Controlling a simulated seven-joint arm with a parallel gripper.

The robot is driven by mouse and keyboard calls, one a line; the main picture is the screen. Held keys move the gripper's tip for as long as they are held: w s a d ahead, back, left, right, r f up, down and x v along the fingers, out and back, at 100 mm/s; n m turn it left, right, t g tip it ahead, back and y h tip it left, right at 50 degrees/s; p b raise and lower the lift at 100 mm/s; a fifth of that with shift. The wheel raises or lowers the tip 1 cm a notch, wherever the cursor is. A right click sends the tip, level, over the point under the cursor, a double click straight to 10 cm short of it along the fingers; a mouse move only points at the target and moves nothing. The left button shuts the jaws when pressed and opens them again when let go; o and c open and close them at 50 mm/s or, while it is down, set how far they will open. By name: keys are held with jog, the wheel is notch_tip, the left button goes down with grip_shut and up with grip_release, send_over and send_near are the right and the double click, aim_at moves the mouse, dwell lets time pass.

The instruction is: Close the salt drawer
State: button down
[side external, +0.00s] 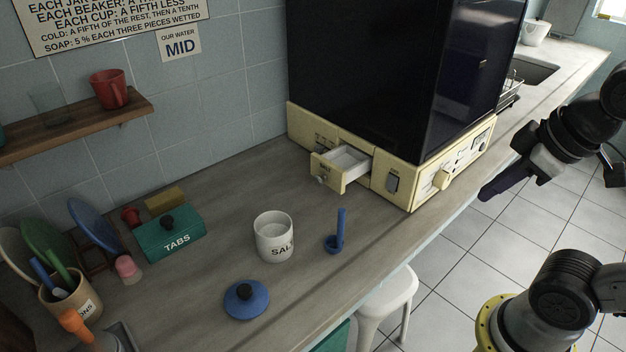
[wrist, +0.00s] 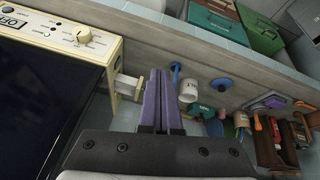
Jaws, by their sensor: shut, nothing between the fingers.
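The salt drawer (side external: 345,166) is a small cream drawer standing pulled out of the front of the cream base under a large black machine (side external: 375,75). Its inside looks white and empty. It also shows in the wrist view (wrist: 127,86), left of my fingers. My gripper (side external: 487,193) has purple fingers, held together and empty, out beyond the counter's front edge on the right. It is apart from the drawer. In the wrist view the fingers (wrist: 160,78) lie side by side and overlap part of the view beside the drawer.
On the counter stand an open white salt jar (side external: 273,238), a blue scoop (side external: 338,236), a blue lid (side external: 246,300) and a green tabs box (side external: 172,234). Utensils crowd the left end. The counter just before the drawer is clear. A white stool (side external: 385,300) stands below.

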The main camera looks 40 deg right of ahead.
jog(key=w+d+r+n+g+h, duration=0.25)
jog(key=w+r+n, duration=0.55)
jog(key=w+r, duration=0.6)
jog(key=w+a+f+n+h, duration=0.1)
jog(key=w+f+n+h, duration=0.15)
jog(key=w, duration=0.75)
jog(key=w+a+f+n+g+h, duration=0.1)
jog(key=w+a+f+n+h, duration=0.1)
jog(key=w+a+f, duration=0.7)
jog(key=w+a+f+n+g+h, duration=0.15)
jog(key=w+a+f, duration=0.25)
jog(key=w+f, duration=0.5)
notch_tip(320, 180, down, 8)
jog(key=s+a+n, duration=0.2)
jog(key=s+a, duration=0.1)
jog(key=x, duration=1)
jog(key=shift+d+r, duration=0.35)
jog(key=shift+d, duration=1.1)
jog(key=shift+w+d, duration=0.1)
jog(key=shift+d, duration=0.5)
